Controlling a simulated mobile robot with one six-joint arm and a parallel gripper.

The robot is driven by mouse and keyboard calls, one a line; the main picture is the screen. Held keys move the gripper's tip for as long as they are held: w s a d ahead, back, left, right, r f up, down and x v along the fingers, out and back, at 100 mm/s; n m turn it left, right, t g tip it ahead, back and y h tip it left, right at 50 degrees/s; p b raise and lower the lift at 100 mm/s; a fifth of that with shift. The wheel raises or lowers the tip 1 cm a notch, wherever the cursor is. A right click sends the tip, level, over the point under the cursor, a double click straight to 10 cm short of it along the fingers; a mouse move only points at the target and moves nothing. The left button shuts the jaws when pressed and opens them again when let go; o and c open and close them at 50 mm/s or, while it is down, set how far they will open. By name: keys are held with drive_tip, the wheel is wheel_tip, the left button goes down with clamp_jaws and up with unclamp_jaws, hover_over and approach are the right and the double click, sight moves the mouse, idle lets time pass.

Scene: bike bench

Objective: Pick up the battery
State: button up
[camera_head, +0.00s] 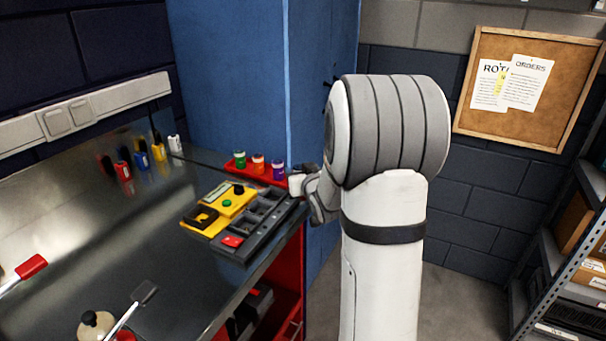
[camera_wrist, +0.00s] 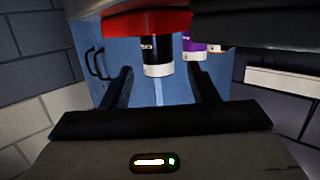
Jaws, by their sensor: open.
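My gripper (camera_head: 297,184) is at the right end of the bench, beside a low red tray (camera_head: 247,174) that holds small upright cylinders. In the wrist view my gripper (camera_wrist: 160,72) is open and empty. Ahead, between the lines of its fingers, is a black cylinder with a white end (camera_wrist: 157,58) against a red part (camera_wrist: 145,22). It may be the battery; its label is too small to read. A purple cylinder (camera_wrist: 190,45) is close to its right. The head view shows green (camera_head: 239,160), orange (camera_head: 258,164) and purple (camera_head: 278,171) cylinders; my arm may hide others.
A yellow case (camera_head: 208,221) and a dark compartment tray (camera_head: 262,232) lie in front of the red tray. A blue cabinet (camera_head: 235,75) rises behind. The bench's middle is mostly clear.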

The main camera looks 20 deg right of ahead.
drive_tip(key=shift+x, duration=1.45)
drive_tip(key=shift+c, duration=0.3)
drive_tip(key=c, duration=1.1)
